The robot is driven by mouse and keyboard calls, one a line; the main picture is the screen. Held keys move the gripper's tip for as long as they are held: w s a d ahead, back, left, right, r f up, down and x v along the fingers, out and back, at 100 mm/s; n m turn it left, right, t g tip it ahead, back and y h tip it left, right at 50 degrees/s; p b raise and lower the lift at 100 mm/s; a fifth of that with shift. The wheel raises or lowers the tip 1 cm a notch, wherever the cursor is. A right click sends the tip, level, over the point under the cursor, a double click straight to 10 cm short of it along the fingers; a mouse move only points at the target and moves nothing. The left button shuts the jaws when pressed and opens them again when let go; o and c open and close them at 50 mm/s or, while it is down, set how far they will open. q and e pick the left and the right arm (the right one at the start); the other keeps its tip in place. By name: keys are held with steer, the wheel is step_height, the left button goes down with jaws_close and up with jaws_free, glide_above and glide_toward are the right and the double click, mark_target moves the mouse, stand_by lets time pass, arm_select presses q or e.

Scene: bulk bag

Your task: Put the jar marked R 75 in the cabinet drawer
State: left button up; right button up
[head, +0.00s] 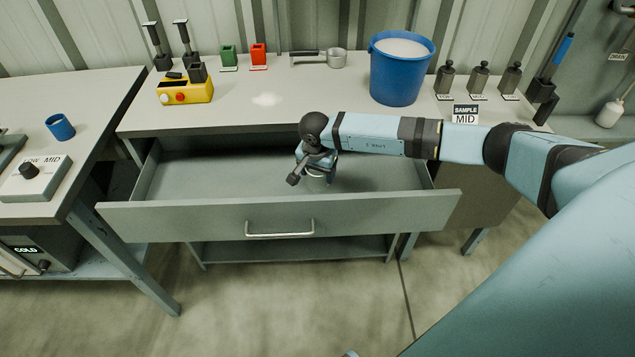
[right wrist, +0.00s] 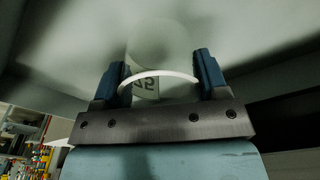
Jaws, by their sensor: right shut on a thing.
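The cabinet drawer (head: 190,222) is pulled open below the workbench, and its inside looks otherwise empty. My right gripper (head: 318,166) reaches down inside the open drawer. It is shut on a pale jar (head: 317,179), mostly hidden by the gripper in the head view. In the right wrist view the jar (right wrist: 165,90) is between the two blue fingers (right wrist: 161,78), with a pale rim and a label partly reading "75". The rest of the label is hidden. I cannot tell whether the jar touches the drawer floor. My left gripper is not in view.
A side table (head: 95,105) with a blue cup (head: 60,127) stands left.

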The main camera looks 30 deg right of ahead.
mark_target(318, 183)
step_height(318, 183, down, 4)
steer(key=shift+r, duration=0.1)
steer(key=shift+f, duration=0.4)
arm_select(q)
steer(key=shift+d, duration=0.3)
arm_select(e)
steer(key=shift+f, duration=0.2)
steer(key=o, duration=1)
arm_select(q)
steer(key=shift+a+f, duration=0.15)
arm_select(e)
steer(key=shift+r, duration=0.1)
